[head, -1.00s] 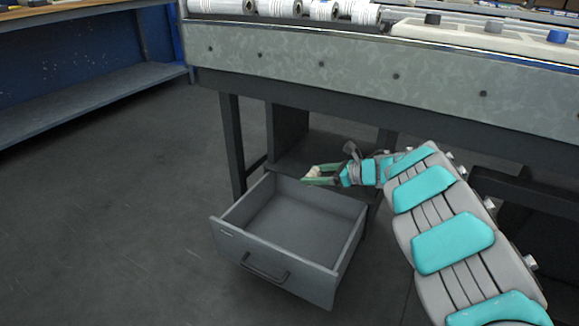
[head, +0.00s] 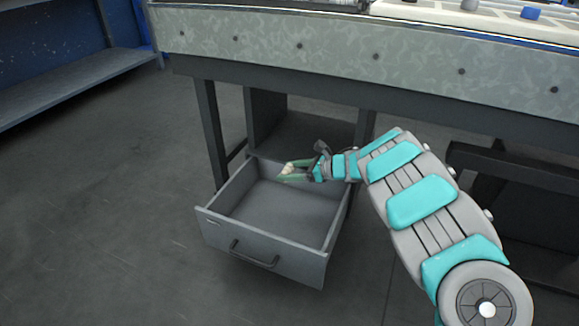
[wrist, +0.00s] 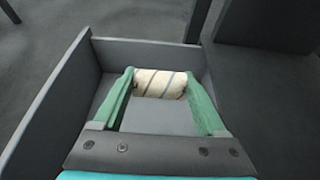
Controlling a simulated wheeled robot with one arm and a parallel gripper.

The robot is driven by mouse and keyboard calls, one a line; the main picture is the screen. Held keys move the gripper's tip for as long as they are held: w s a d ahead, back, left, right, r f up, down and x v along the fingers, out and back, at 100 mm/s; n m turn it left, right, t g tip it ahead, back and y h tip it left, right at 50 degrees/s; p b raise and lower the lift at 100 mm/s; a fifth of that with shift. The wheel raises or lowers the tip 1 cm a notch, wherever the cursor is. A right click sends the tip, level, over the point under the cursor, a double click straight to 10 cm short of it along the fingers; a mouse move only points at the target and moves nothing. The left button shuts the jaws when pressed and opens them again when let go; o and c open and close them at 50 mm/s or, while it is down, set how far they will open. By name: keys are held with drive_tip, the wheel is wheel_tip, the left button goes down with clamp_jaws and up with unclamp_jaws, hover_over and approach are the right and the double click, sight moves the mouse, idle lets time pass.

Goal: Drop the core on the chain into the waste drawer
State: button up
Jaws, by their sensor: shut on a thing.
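The waste drawer (head: 266,251) is pulled out under the machine, and its visible floor is bare. My gripper (head: 287,170) reaches in from the right, over the back part of the drawer. In the wrist view, my gripper (wrist: 160,88) is shut on the core (wrist: 160,84), a short cream roll with thin dark slanted stripes. The green fingers hold it at its two ends. The core lies crosswise between them, above the drawer floor, with drawer walls around it. In the head view the core (head: 288,168) is a small pale spot at the fingertips.
The machine's grey side panel (head: 300,46) and dark frame run above the drawer. A dark leg (head: 212,135) stands behind the drawer at left. A blue shelf unit (head: 80,90) is at far left. The floor in front is clear.

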drive_tip(key=o, duration=1.2)
drive_tip(key=shift+o, duration=0.2)
drive_tip(key=v, duration=0.7)
drive_tip(key=shift+d, duration=0.35)
drive_tip(key=shift+s+r, duration=0.1)
